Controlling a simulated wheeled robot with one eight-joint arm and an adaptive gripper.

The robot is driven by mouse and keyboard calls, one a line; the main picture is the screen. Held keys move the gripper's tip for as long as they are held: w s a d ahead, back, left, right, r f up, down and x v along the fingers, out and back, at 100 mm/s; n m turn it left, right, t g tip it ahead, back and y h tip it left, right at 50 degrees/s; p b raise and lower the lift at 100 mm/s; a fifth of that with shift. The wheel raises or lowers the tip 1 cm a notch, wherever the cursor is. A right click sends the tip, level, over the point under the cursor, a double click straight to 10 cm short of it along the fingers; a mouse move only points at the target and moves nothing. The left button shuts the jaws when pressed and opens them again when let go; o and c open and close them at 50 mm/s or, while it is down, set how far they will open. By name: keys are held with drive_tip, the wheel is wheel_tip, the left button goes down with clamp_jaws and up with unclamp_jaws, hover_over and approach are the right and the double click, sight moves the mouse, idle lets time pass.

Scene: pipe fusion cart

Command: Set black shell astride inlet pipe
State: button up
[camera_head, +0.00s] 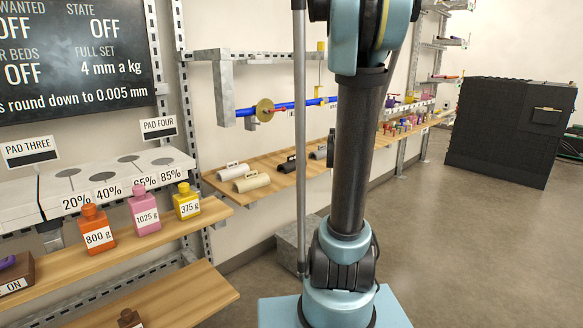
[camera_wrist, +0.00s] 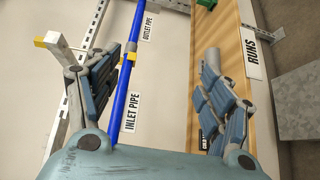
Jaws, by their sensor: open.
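The black shell (camera_head: 287,166) lies on the wooden shelf in the head view, partly behind a thin upright rod. The inlet pipe (camera_wrist: 121,92) is a straight blue pipe along the wall in the wrist view, beside its "INLET PIPE" label. The blue pipe line (camera_head: 295,107) also shows in the head view, partly hidden by my arm. My gripper (camera_wrist: 136,54) is open, its two fingers spread wide, with the pipe seen between them and nothing visibly held. The gap between fingers and pipe cannot be judged. My gripper is not visible in the head view.
Pale shells (camera_head: 252,182) and a grey shell (camera_head: 318,154) share the shelf (camera_head: 277,184). A brass round fitting (camera_head: 265,110) sits on the pipe, with a grey bracket (camera_head: 224,92) at its left. The shelf edge bears a "RUNS" sign (camera_wrist: 250,52).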

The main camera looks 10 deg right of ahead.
drive_tip(key=w+r+n+t+y, duration=0.2)
drive_tip(key=w+n+t+y, duration=0.1)
drive_tip(key=w+n, duration=0.3)
drive_tip(key=n+g+y, duration=0.6)
drive_tip(key=n+y, duration=0.8)
drive_tip(key=n, duration=1)
approach(293, 156)
drive_tip(key=x, duration=0.5)
drive_tip(key=shift+w+a+r, duration=0.1)
drive_tip(key=shift+a, duration=0.15)
drive_tip(key=shift+m, duration=0.3)
drive_tip(key=shift+x, duration=2.6)
drive_tip(key=shift+d, duration=0.1)
drive_tip(key=c, duration=1.1)
